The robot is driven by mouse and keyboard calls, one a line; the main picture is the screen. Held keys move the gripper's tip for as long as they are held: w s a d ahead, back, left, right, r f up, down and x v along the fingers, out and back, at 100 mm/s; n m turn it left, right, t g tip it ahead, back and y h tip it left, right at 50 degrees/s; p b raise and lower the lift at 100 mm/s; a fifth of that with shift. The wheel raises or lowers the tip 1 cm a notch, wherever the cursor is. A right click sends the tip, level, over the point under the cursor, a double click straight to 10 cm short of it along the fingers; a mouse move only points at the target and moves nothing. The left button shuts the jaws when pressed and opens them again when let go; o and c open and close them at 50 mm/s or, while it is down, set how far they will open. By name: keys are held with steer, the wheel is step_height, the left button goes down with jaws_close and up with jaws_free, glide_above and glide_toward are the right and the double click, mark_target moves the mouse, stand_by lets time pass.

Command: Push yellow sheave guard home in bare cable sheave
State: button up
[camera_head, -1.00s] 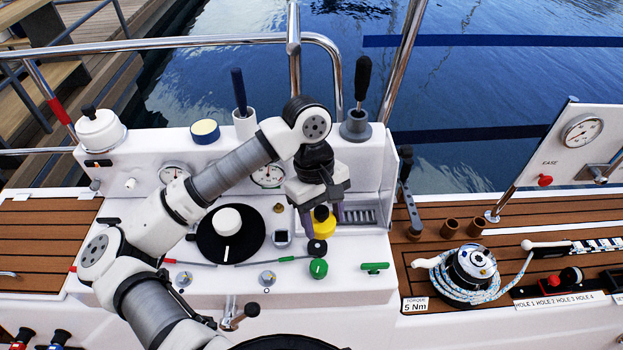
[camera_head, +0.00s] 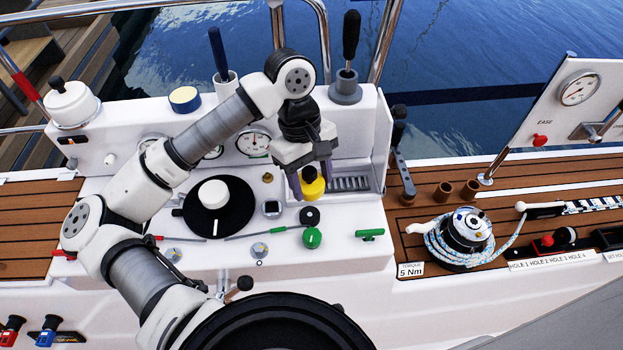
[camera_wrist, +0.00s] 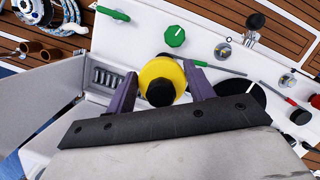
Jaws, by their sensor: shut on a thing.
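The yellow sheave guard (camera_head: 314,189) is a round yellow piece with a black knob on top. It also shows in the wrist view (camera_wrist: 157,72). My gripper (camera_head: 312,184) is shut on it, with one purple finger on each side. The guard is close behind a small black round piece (camera_head: 310,216), which looks like the bare cable sheave, with a cable with a green sleeve (camera_head: 285,228) running to its left. In the wrist view the guard mostly covers that piece. I cannot tell whether the guard touches the console.
A green knob (camera_head: 312,238) and a green handle (camera_head: 370,235) are in front. A black dial with a white knob (camera_head: 214,194) is to the left. A grated recess (camera_head: 350,183) is close to the right. A rope-wound winch (camera_head: 466,232) stands farther right.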

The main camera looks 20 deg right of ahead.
steer(key=b, duration=1)
glide_above(313, 219)
steer(key=shift+w+f, duration=0.15)
steer(key=shift+f, duration=2.1)
steer(key=shift+w+f, duration=0.15)
steer(key=shift+f, duration=2.1)
steer(key=shift+b, duration=2.1)
steer(key=shift+f+b, duration=1.45)
steer(key=shift+b, duration=0.5)
steer(key=o, duration=1.1)
steer(key=shift+c, duration=0.2)
steer(key=p+v, duration=0.1)
steer(key=v, duration=1.3)
